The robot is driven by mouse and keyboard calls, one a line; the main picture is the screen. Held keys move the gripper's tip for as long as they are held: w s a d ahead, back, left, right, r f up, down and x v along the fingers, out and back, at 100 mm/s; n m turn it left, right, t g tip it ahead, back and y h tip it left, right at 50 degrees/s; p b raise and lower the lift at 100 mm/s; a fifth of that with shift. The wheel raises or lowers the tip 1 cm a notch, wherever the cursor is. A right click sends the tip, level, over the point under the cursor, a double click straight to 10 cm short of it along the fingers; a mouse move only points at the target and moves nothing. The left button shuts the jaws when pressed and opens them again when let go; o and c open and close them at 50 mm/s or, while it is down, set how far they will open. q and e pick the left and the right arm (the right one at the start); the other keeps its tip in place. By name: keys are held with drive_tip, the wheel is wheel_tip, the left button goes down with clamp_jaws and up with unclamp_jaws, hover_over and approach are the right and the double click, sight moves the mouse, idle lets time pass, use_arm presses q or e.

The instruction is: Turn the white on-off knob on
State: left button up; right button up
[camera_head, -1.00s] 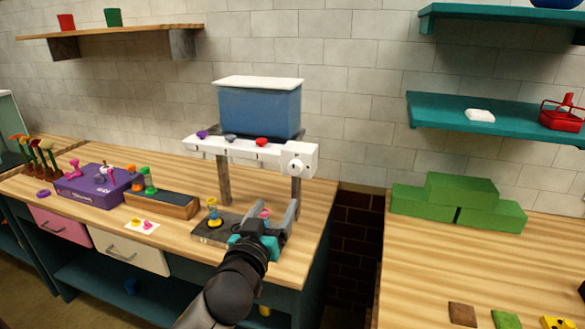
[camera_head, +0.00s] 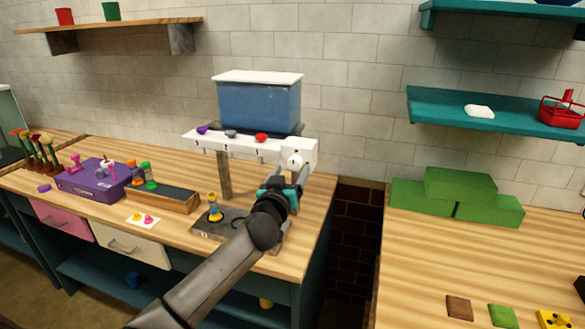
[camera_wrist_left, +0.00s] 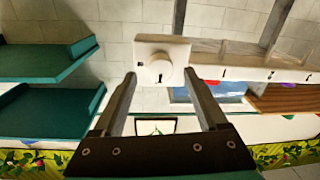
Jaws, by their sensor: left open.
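The white on-off knob (camera_head: 295,160) is on the white block at the right end of the white panel under the blue tank. In the left wrist view the round knob (camera_wrist_left: 158,68) lies in line with the gap between my fingertips. My left gripper (camera_head: 284,181) is just below and in front of the knob, pointing at it. In the left wrist view the gripper (camera_wrist_left: 160,78) is open with nothing between its fingers. I cannot tell whether the fingertips reach around the knob. My right gripper is not in view.
Purple, grey and red knobs (camera_head: 261,138) sit along the white panel (camera_head: 240,147) to the left. The blue tank (camera_head: 258,106) stands above. A dark plate (camera_head: 205,226) with a yellow-blue figure is below my arm. Green blocks (camera_head: 458,195) stand on the right counter.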

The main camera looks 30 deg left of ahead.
sight(295, 163)
use_arm(q)
drive_tip(key=shift+x, duration=1.15)
drive_tip(key=shift+c, duration=0.3)
clamp_jaws()
